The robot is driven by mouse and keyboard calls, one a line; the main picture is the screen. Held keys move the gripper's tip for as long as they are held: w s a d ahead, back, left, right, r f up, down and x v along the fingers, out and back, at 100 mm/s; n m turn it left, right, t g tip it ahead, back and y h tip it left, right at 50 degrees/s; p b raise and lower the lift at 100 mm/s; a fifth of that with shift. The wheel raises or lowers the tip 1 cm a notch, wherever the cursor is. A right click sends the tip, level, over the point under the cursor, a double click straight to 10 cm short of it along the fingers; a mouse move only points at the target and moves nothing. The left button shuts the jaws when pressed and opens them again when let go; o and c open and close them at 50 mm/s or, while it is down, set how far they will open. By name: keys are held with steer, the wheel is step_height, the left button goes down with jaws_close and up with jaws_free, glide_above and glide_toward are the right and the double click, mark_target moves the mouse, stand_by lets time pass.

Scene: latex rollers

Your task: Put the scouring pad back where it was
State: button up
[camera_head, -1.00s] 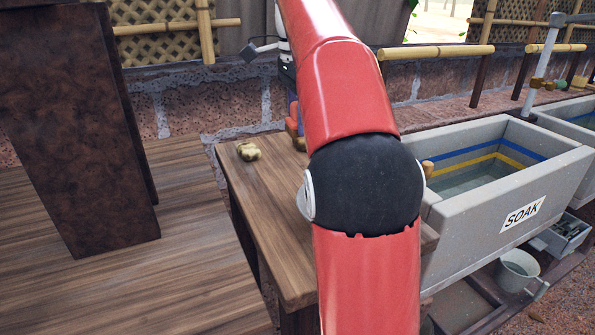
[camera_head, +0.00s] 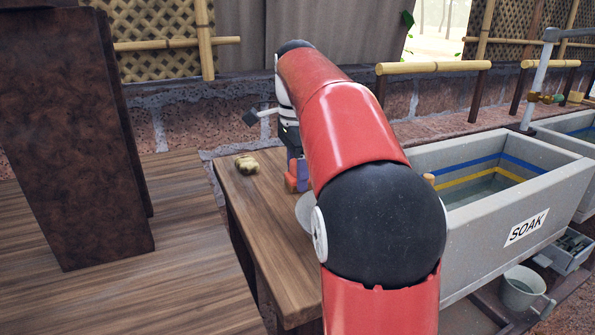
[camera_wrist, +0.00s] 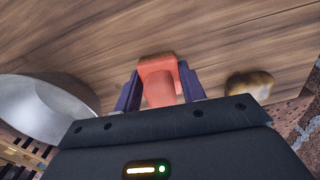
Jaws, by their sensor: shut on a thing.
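My gripper (camera_head: 294,184) is low over the left part of the wooden table, its dark purple fingers shut on an orange-red piece with a brown edge (camera_wrist: 159,82), which I take to be the scouring pad. In the head view the pad (camera_head: 290,184) shows only as a small orange and brown patch. I cannot tell if it touches the wood. My red arm hides the table's right part.
A yellowish, sponge-like lump (camera_head: 246,163) lies left of my gripper; the wrist view shows it at right (camera_wrist: 250,86). A metal bowl (camera_wrist: 62,108) stands on the other side, partly behind my arm. A grey SOAK trough (camera_head: 480,235) stands right. A brick wall (camera_head: 200,118) runs behind.

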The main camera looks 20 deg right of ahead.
steer(key=shift+f, duration=0.2)
steer(key=o, duration=1.2)
steer(key=shift+c, duration=0.2)
steer(key=shift+f+b, duration=0.15)
steer(key=shift+b, duration=0.35)
step_height(320, 180, up, 8)
steer(key=p, duration=0.3)
steer(key=shift+a, duration=0.1)
